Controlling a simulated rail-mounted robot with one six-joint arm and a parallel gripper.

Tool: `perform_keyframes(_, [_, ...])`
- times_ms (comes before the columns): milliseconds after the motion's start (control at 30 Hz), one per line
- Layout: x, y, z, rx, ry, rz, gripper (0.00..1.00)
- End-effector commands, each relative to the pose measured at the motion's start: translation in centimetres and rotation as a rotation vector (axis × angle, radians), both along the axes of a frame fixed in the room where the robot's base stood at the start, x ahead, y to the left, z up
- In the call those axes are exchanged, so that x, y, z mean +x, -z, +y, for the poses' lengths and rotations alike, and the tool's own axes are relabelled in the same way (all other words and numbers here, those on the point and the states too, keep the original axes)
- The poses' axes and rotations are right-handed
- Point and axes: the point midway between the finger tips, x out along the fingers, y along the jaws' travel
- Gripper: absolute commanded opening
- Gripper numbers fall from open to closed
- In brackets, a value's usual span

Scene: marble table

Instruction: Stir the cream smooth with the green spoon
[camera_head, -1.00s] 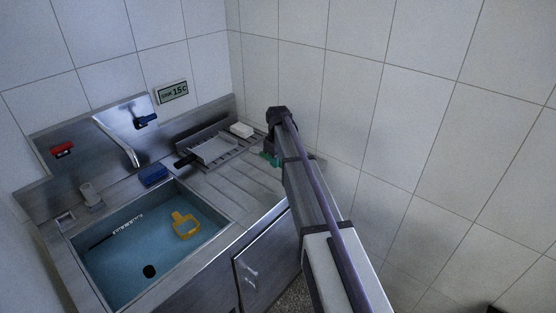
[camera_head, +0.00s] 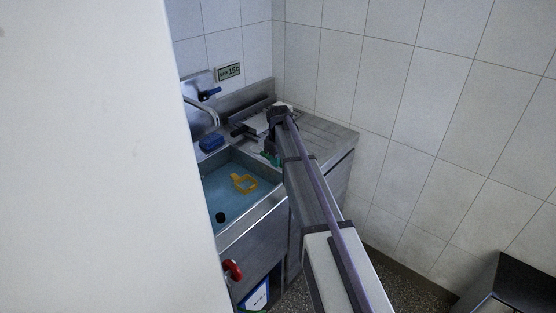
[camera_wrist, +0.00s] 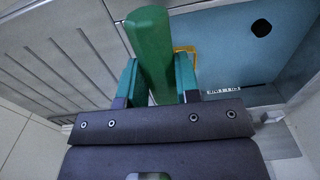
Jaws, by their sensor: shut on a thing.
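My gripper (camera_wrist: 157,76) is shut on a thick green handle, which I take to be the green spoon (camera_wrist: 151,42). The handle stands between the two green fingers in the wrist view, and its rounded end is toward the top. The spoon's other end is hidden. In the head view my gripper (camera_head: 271,158) is small and partly hidden by my arm, over the right edge of the sink. No cream or bowl of cream shows in either view.
The sink (camera_head: 232,205) holds bluish water and a yellow handled thing (camera_head: 243,183). A blue sponge-like block (camera_head: 211,141) lies on its back rim. A grooved drainboard (camera_head: 318,131) lies to the right. A large white surface (camera_head: 90,160) blocks the left. A red handle (camera_head: 232,270) is below.

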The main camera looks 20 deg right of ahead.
Motion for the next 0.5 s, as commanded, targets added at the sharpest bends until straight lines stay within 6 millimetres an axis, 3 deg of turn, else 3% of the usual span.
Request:
perform_keyframes(233, [1.0, 3.8, 4.1, -0.250, -0.080, 0.192, 0.00])
perform_keyframes(500, [3.9, 5.6, 3.9, -0.598, -0.538, 0.265, 0.00])
